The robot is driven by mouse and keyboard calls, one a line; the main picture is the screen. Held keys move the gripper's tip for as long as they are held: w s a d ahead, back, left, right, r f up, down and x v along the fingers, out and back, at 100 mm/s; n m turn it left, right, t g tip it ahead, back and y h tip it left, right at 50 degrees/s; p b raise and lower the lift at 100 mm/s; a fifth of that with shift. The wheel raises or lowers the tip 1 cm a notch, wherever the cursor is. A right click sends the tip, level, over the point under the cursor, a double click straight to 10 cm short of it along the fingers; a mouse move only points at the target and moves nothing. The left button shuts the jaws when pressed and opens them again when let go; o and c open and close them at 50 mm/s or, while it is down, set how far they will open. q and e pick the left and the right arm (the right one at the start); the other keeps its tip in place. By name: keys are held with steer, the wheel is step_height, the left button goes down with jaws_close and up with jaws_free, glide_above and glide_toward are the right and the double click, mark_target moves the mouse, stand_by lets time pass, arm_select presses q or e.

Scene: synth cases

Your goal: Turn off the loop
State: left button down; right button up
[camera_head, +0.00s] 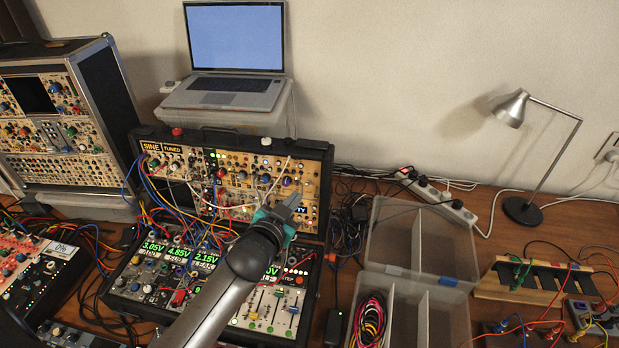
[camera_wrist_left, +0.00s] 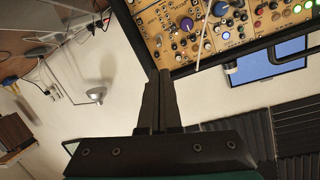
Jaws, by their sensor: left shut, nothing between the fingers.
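The open synth case (camera_head: 323,235) stands in the middle of the table, with an upright back panel and a lower front panel full of knobs, patch cables, sliders and small lights. I cannot tell which control is the loop. My left gripper (camera_head: 294,203) is shut and empty, in front of the right part of the back panel, and my arm hides part of the lower panel. In the left wrist view the shut fingers (camera_wrist_left: 160,75) point toward the gold panel (camera_wrist_left: 205,28), with a purple knob and a white cable near them. My right gripper is not in view.
A laptop (camera_head: 233,92) on a clear box stands behind the case. A taller synth rack (camera_head: 110,85) and a red panel box (camera_head: 30,265) are at left. Clear bins (camera_head: 447,285), a power strip (camera_head: 437,195) and a lamp (camera_head: 512,108) are at right. Loose cables lie around.

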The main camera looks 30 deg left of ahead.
mark_target(313, 176)
arm_select(q)
steer(key=shift+b+x, duration=0.5)
steer(key=shift+x, duration=4.45)
